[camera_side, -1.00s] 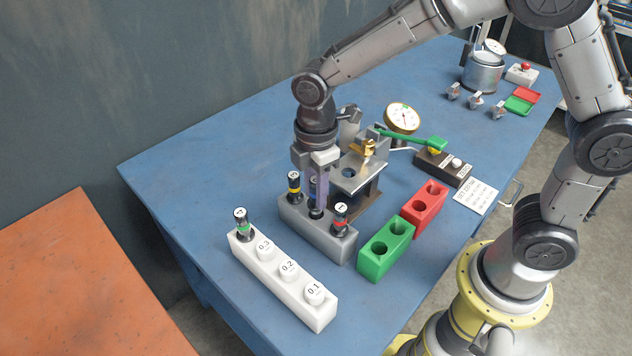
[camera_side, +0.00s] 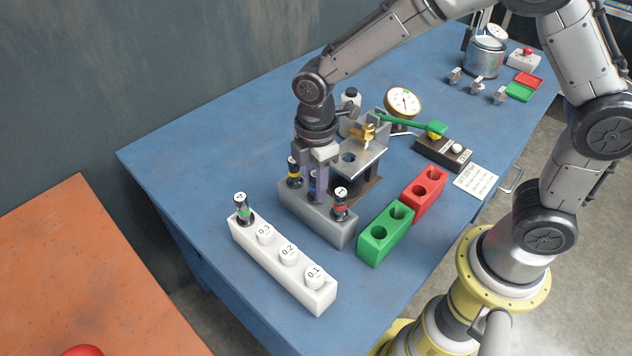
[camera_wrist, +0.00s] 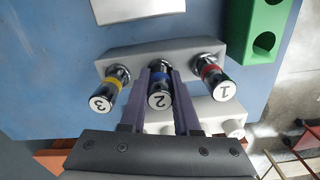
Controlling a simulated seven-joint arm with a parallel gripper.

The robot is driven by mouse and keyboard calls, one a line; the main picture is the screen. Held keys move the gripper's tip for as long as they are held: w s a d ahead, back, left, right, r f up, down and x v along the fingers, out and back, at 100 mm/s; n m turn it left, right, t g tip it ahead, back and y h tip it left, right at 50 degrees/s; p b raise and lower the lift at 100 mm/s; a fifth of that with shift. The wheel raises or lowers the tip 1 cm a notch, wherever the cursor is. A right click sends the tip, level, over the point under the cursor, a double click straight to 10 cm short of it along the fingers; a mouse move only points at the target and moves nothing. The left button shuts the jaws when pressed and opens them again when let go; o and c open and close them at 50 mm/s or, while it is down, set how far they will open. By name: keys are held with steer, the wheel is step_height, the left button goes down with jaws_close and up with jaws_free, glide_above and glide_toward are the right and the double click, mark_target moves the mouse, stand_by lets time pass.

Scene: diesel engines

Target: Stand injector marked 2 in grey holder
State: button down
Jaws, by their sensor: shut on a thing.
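The grey holder (camera_side: 318,219) stands on the blue table, left of the middle of the side view. The injector marked 2 (camera_wrist: 160,97), with a blue band, is in the middle place of the holder, upright as far as I can see. My gripper (camera_side: 318,190) is over the holder, its purple fingers shut around that injector; in the wrist view the fingers (camera_wrist: 161,92) lie on both sides of it. Injector 3 (camera_wrist: 106,96), yellow band, and injector 1 (camera_wrist: 217,84), red band, stand in the holder on either side. The lower end of injector 2 is hidden.
A white block (camera_side: 282,266) in front holds a green-banded injector (camera_side: 242,209) and several numbered caps. Green (camera_side: 385,240) and red (camera_side: 424,195) holders with empty holes stand right. A metal test stand (camera_side: 358,165), gauge (camera_side: 403,103) and green lever (camera_side: 415,127) are close behind my gripper.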

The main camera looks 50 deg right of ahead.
steer(key=shift+c, duration=1.2)
jaws_free()
steer(key=shift+f, duration=0.1)
steer(key=shift+r, duration=4.05)
